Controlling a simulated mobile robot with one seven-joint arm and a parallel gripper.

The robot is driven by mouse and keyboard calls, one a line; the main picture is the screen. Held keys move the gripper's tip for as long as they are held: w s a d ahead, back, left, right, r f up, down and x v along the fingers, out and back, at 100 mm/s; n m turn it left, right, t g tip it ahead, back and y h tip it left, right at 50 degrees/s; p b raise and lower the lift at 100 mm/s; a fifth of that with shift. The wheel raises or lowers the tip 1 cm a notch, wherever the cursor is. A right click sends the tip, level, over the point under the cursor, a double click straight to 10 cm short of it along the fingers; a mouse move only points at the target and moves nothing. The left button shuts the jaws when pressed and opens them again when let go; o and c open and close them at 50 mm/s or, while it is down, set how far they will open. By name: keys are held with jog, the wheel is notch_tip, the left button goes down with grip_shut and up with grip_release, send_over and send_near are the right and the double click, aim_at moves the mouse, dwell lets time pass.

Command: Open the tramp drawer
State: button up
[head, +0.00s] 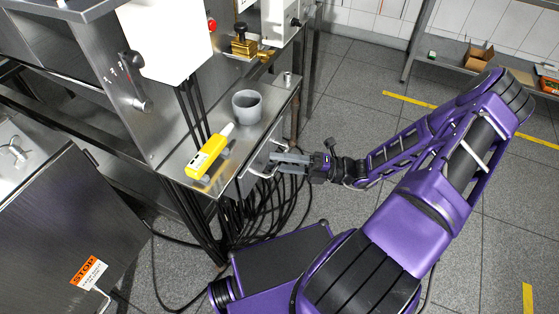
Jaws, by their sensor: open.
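The steel drawer front (257,156) sits under the small steel shelf at the middle of the head view, and it looks closed. Its pale bar handle (258,174) sticks out toward my arm. My gripper (279,160) is open, reaching in from the right with its fingers pointing left at the handle. The fingertips overlap the handle's far part in the picture. I cannot tell whether the bar lies between the fingers or whether they touch it.
A steel door with a STOP sign (88,270) is at lower left. Tiled floor to the right is mostly free.

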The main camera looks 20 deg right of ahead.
grip_shut()
dwell(1.4)
